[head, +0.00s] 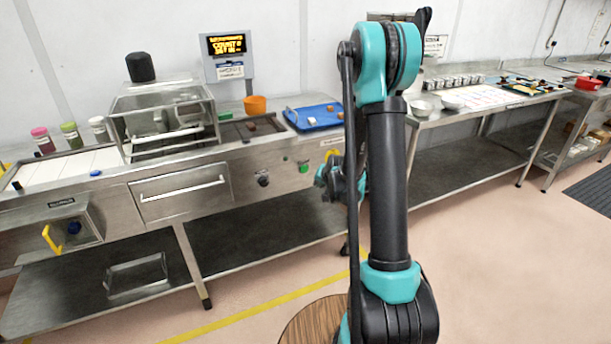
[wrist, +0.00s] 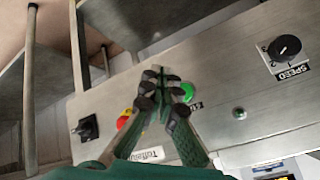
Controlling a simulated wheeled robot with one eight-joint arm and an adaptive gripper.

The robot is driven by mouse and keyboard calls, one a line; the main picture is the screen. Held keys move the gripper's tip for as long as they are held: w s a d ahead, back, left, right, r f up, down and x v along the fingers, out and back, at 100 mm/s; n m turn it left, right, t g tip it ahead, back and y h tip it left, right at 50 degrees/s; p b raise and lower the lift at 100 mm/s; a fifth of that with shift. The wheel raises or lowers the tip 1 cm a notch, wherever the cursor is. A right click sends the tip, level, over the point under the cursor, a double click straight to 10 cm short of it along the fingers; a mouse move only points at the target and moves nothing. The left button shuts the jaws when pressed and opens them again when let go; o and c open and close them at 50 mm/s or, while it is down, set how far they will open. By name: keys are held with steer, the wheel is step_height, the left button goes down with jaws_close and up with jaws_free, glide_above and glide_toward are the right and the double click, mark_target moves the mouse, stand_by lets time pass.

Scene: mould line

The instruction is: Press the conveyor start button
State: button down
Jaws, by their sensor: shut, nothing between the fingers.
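The green button (head: 303,167) is on the steel front of the conveyor bench. It also shows in the wrist view (wrist: 188,91), just right of my fingertips and partly covered by them. A label beside it is mostly hidden by a finger. My gripper (wrist: 162,82) is shut and empty, its dark fingertips together in front of the panel. In the head view my gripper (head: 322,176) is right of the green button, partly behind my own arm. I cannot tell whether the fingertips touch the panel.
A red and yellow button (wrist: 125,118) and a black switch (wrist: 86,128) lie left of my fingers in the wrist view. A black speed knob (wrist: 285,47) and small green lamp (wrist: 239,113) lie right.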

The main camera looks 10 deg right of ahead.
mark_target(304, 169)
steer(key=shift+f, duration=0.2)
steer(key=shift+w, duration=0.1)
steer(key=shift+w+a, duration=0.45)
steer(key=shift+w, duration=0.95)
steer(key=shift+w+a, duration=0.45)
steer(key=shift+w, duration=0.9)
steer(key=shift+w+a, duration=0.45)
steer(key=shift+w, duration=0.95)
steer(key=shift+w+a, duration=0.15)
steer(key=shift+w, duration=0.25)
